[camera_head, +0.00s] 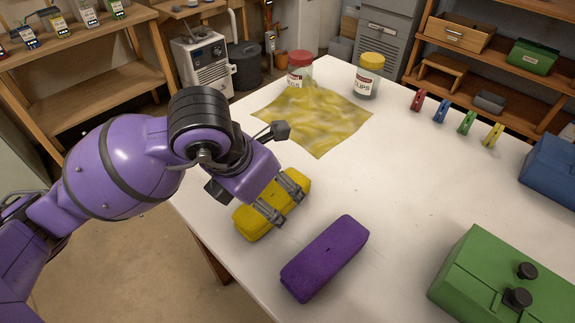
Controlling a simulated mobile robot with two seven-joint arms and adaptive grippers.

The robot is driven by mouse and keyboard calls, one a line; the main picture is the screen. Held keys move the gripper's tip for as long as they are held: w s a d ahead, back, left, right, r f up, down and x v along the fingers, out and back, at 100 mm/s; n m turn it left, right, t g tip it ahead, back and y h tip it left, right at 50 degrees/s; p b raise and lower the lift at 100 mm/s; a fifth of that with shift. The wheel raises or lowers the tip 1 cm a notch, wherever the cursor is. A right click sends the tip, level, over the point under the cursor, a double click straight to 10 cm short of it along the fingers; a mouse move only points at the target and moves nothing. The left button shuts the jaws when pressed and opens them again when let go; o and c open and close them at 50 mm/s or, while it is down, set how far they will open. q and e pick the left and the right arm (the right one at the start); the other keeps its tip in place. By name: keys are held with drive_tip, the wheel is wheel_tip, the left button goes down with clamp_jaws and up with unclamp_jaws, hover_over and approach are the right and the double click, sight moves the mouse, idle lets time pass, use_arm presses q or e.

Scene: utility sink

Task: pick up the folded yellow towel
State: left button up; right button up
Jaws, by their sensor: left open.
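A yellow, rounded block-like bundle (250,225), which looks like the folded yellow towel, lies near the table's left edge. My left gripper (288,207) reaches over it from the upper left, with its two grey fingers spaced apart across the bundle. The fingers are open; I cannot tell whether they touch it. The gripper body hides part of its far side. A similar purple bundle (324,259) lies just to the lower right, apart from the fingers. A flat, mottled yellow cloth (320,118) is spread farther back. My right gripper is not in view.
Two lidded jars, one red-topped (300,70) and one yellow-topped (369,75), stand at the back. Several coloured clips (466,123) line the right side. A green box (500,285) with black knobs is front right, a blue box (553,172) beyond. The white table's (420,190) middle is clear.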

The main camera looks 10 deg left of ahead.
sight(272, 196)
use_arm(q)
drive_tip(key=x, duration=0.3)
drive_tip(key=shift+w+f, duration=0.1)
drive_tip(key=shift+w, duration=0.05)
drive_tip(key=shift+c, duration=0.5)
drive_tip(key=c, duration=1.2)
drive_tip(key=shift+c, duration=0.2)
